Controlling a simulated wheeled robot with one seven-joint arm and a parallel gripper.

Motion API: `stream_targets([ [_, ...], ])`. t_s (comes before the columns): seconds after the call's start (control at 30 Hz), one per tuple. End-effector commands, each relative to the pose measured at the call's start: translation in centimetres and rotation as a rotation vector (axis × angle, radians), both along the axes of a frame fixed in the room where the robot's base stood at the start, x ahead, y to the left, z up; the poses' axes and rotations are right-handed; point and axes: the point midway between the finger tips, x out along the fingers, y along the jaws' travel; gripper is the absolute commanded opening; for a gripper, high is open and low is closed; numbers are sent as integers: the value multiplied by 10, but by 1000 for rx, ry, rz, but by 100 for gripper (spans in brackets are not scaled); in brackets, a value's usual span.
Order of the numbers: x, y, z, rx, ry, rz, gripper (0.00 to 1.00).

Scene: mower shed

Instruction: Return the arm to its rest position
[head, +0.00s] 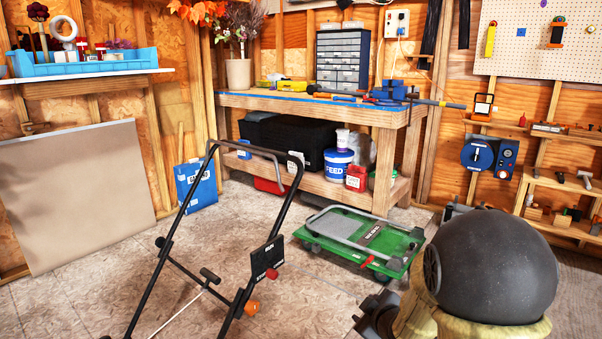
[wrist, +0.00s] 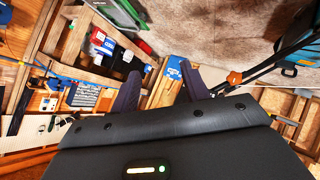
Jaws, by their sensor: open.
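My gripper (wrist: 160,70) shows in the wrist view, with its two dark fingers spread apart and pointing up the picture. It is open, and nothing shows held between the fingers. The wrist picture is turned, with the shed tilted on its side. A blue bag (wrist: 173,68) shows in the background behind the gap between the fingers. I cannot make out the gripper fingers in the head view.
A black mower handle (head: 191,195) stands on the floor, left of centre. A green platform cart (head: 392,248) lies right of centre. The wooden workbench (head: 405,118) stands behind. A beige panel (head: 75,195) leans at left.

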Motion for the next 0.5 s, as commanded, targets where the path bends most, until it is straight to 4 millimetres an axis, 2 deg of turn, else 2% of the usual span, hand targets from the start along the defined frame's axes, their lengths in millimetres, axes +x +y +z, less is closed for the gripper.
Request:
stream_targets([
  [0.03, -13, -5, 4, 27, 56, -67, 46],
  [0.23, -74, -16, 2, 147, 307, -344, 46],
  [0.5, -158, -9, 1, 284, 595, -632, 46],
])
